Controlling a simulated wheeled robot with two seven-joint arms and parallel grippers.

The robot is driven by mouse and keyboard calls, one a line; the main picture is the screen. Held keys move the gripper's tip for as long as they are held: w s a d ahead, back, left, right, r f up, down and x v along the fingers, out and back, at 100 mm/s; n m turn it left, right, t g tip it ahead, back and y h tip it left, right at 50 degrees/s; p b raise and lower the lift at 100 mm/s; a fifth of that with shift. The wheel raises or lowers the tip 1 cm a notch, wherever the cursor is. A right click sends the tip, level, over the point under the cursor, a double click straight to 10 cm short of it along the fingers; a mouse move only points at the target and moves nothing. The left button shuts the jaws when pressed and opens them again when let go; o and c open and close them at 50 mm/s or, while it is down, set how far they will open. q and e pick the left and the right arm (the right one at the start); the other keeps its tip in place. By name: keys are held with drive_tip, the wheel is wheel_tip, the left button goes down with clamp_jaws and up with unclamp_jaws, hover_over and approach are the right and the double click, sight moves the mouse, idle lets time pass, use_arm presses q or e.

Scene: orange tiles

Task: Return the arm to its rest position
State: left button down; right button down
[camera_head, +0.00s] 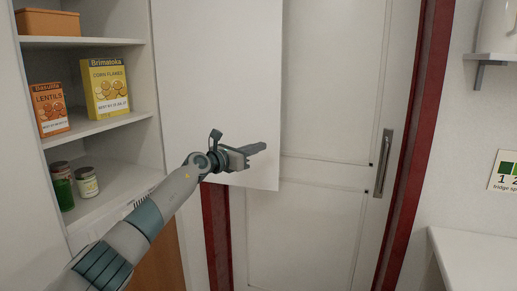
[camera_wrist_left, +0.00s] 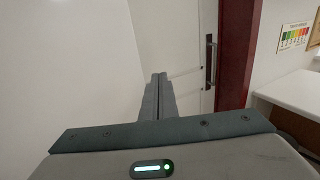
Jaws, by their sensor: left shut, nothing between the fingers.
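My left arm comes in from the lower left in the head view and reaches up toward the middle. My left gripper (camera_head: 256,149) is shut and empty, in front of the lower part of a white open cabinet door (camera_head: 222,80). It also shows in the left wrist view (camera_wrist_left: 158,78), with its two fingers together and nothing between them. I cannot tell whether the gripper touches the door panel. My right gripper is not in view.
An open cupboard at the left holds a lentils box (camera_head: 49,109), a corn flakes box (camera_head: 105,88), an orange container (camera_head: 48,22) and jars (camera_head: 87,182). A white room door with a handle (camera_head: 384,163) stands behind. A white counter (camera_head: 478,260) is at the lower right.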

use_arm(q)
drive_tip(key=s+a+f+n+y, duration=0.25)
drive_tip(key=s+f+n, duration=0.5)
drive_tip(key=f, duration=1.15)
drive_tip(key=s+a+f+n+y, duration=0.25)
drive_tip(key=s+f+n, duration=0.5)
drive_tip(key=f, duration=1.05)
drive_tip(key=s+a+f+n+y, duration=0.1)
drive_tip(key=s+a+f+n, duration=0.3)
drive_tip(key=f+n, duration=1.05)
drive_tip(key=s+a+f+n+g+y, duration=0.1)
drive_tip(key=s+a+f+n+y, duration=0.15)
drive_tip(key=s+f, duration=1)
drive_tip(key=s+a+f+n+g+y, duration=0.1)
drive_tip(key=s+a+f+n+g, duration=0.15)
drive_tip(key=s+f, duration=1)
drive_tip(key=s+a+f+n+g, duration=0.1)
drive_tip(key=s+f+n, duration=0.2)
drive_tip(key=s, duration=1)
drive_tip(key=s+a+f+n+g+y, duration=0.1)
drive_tip(key=s+f+n, duration=0.3)
drive_tip(key=s+f, duration=0.4)
drive_tip(key=s+a+g, duration=0.1)
drive_tip(key=s, duration=0.5)
drive_tip(key=shift+s+a+f, duration=0.25)
drive_tip(key=shift+s+f, duration=0.05)
